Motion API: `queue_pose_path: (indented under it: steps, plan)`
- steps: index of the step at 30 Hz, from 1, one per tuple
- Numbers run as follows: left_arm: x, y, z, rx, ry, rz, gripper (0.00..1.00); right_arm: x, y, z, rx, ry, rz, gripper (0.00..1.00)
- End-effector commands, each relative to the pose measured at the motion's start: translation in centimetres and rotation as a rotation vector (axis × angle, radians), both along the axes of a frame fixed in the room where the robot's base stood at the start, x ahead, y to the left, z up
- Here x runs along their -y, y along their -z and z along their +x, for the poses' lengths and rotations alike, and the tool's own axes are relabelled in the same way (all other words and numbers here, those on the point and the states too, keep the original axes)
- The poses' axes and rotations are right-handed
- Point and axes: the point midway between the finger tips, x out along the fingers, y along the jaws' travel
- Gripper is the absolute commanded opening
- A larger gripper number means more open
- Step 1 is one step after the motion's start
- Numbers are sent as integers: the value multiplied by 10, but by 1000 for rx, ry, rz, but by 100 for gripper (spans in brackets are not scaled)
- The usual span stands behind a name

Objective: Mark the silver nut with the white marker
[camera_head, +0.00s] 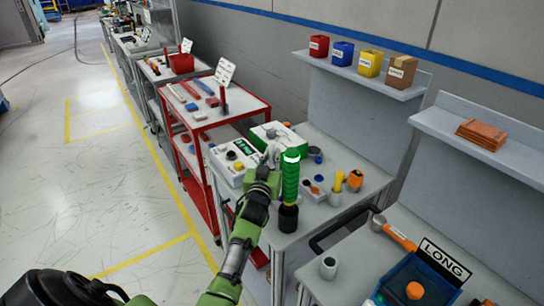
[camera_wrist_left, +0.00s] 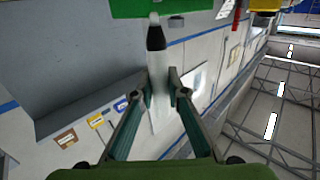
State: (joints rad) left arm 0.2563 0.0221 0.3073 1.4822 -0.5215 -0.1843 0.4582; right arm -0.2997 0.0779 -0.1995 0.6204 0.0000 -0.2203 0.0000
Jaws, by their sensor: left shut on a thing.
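My left gripper (camera_head: 271,162) is raised above the table, close behind and left of a green ribbed column in the head view. In the left wrist view the gripper (camera_wrist_left: 160,98) is shut on the white marker (camera_wrist_left: 157,68), which has a black collar and a pale tip pointing away from the palm. The marker is hard to make out in the head view. A small silver-grey hollow piece (camera_head: 328,268) stands on the nearer table; I cannot tell for sure whether it is the silver nut. My right gripper is not in view.
The green column (camera_head: 290,182) stands on a black base. A white-and-green box (camera_head: 275,135), small parts and an orange-handled tool (camera_head: 400,236) lie around it. A blue bin (camera_head: 420,285) and a LONG sign (camera_head: 445,262) are at lower right. A red cart (camera_head: 215,118) stands left.

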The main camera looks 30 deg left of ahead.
Motion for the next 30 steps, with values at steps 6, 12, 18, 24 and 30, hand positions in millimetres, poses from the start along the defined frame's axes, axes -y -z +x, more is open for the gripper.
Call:
queue_pose_path:
  steps: [6,12,18,24,30]
  plan:
    - [0,-17,0,2,0,0,0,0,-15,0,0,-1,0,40]
    - [0,-30,0,1,0,2,0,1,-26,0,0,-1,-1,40]
    - [0,-36,0,1,1,2,0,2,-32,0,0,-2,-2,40]
    - [0,-35,0,2,1,1,0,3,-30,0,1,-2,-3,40]
    - [0,-35,0,2,1,1,0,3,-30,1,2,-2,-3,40]
